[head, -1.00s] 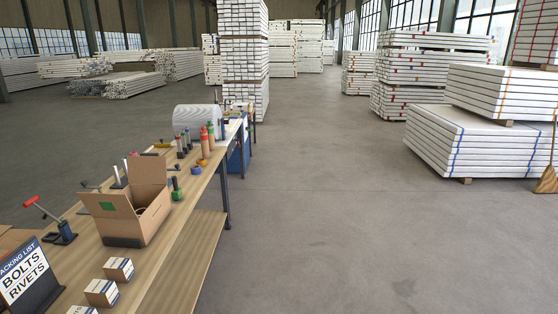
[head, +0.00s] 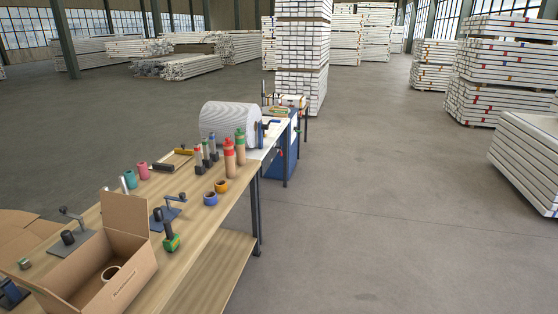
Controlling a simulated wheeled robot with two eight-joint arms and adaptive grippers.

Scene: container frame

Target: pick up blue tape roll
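The blue tape roll (head: 210,198) lies on the wooden workbench (head: 190,255) in the head view, near the bench's right edge. An orange tape roll (head: 221,186) lies just behind it, very close or touching. Nothing covers the blue roll from this side. Neither of my grippers shows in the head view.
An open cardboard box (head: 75,285) stands at the near end of the bench. A green-and-black tool (head: 171,242) is between it and the roll. Red-topped (head: 229,158) and green-topped bottles (head: 240,146) stand behind the rolls. The floor right of the bench (head: 380,240) is clear.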

